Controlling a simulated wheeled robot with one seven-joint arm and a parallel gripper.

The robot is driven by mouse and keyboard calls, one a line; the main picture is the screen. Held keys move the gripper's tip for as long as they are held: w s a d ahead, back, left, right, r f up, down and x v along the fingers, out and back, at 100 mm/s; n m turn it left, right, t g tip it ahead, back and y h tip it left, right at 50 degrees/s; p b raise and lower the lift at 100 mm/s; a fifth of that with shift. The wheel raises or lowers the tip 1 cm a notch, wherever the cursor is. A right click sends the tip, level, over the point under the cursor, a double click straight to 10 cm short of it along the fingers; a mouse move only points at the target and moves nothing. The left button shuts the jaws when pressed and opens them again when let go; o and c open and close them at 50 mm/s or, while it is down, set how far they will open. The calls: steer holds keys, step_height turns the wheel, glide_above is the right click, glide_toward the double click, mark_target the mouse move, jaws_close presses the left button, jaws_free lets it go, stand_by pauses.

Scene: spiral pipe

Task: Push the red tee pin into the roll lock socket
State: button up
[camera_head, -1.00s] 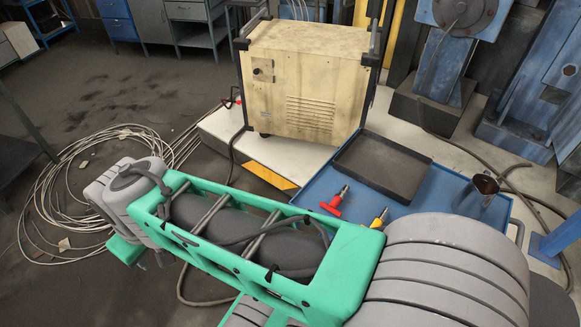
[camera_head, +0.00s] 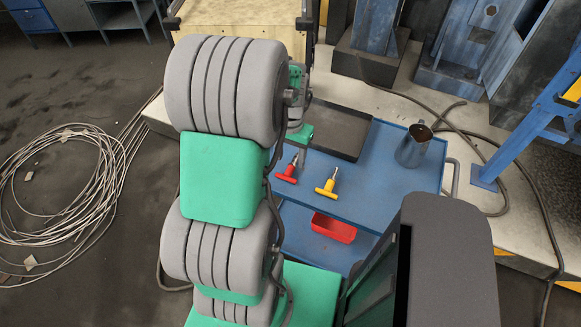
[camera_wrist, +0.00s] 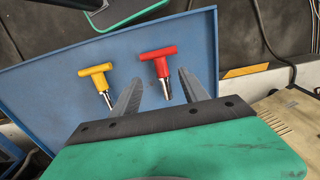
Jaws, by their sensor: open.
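The red tee pin (camera_head: 287,173) lies on the blue cart top, left of the yellow tee pin (camera_head: 327,187). In the wrist view the red tee pin (camera_wrist: 159,60) has its crossbar beyond my fingertips and its metal shank toward my palm. My gripper (camera_wrist: 159,77) is open, with one finger on each side of the shank in the picture. I cannot tell how far above the pin it is. The yellow tee pin (camera_wrist: 97,75) lies outside the fingers, to the left. In the head view my arm hides the fingers. I cannot make out the roll lock socket.
The blue cart (camera_head: 390,190) also holds a dark tray (camera_head: 335,128) and a metal mug (camera_head: 413,147). A red bin (camera_head: 334,228) sits on its lower shelf. A blue stand (camera_head: 535,130) rises at the right. Coiled cable (camera_head: 60,190) lies on the floor at left.

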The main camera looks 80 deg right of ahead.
mark_target(291, 167)
steer(key=f, duration=0.2)
steer(key=f+p, duration=0.1)
steer(key=f, duration=0.2)
steer(key=shift+d+f, duration=0.4)
steer(key=shift+w, duration=0.1)
jaws_close()
